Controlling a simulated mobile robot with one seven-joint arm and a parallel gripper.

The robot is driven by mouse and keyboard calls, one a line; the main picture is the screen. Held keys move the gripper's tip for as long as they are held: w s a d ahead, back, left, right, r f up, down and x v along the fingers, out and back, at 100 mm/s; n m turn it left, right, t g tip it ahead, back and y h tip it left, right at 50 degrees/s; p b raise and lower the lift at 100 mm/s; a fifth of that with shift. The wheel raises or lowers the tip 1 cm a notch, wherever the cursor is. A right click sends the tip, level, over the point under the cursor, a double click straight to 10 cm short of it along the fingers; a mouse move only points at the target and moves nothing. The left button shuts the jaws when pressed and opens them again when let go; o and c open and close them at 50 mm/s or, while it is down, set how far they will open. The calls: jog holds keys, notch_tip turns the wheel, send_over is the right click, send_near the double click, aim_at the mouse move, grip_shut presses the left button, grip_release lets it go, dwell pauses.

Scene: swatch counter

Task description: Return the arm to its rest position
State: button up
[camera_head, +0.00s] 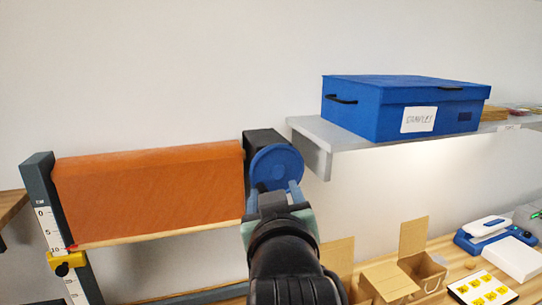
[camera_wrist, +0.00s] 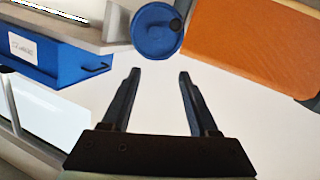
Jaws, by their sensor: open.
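My gripper (camera_head: 280,192) is raised in the middle of the head view, in front of a round blue disc (camera_head: 276,166). In the wrist view my gripper (camera_wrist: 157,75) has its two dark fingers spread apart with nothing between them. The blue disc (camera_wrist: 158,30) shows beyond the fingertips there, apart from them. In the head view the gripper tips overlap the lower part of the disc, and my wrist hides what lies behind it.
An orange roll or cloth panel (camera_head: 150,195) hangs on a dark frame (camera_head: 38,170) at left. A blue box (camera_head: 400,108) stands on a grey shelf (camera_head: 318,132) at right. Open cardboard boxes (camera_head: 388,280) and a blue-white device (camera_head: 487,232) stand on the wooden counter below.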

jog(key=s+r+m+t+b, duration=0.2)
jog(key=s+r+t, duration=0.8)
jog(key=s+r, duration=0.8)
jog(key=shift+a+r+m+t+h+b, duration=0.15)
jog(key=shift+r+m+t+h+b, duration=0.25)
jog(key=shift+r, duration=0.55)
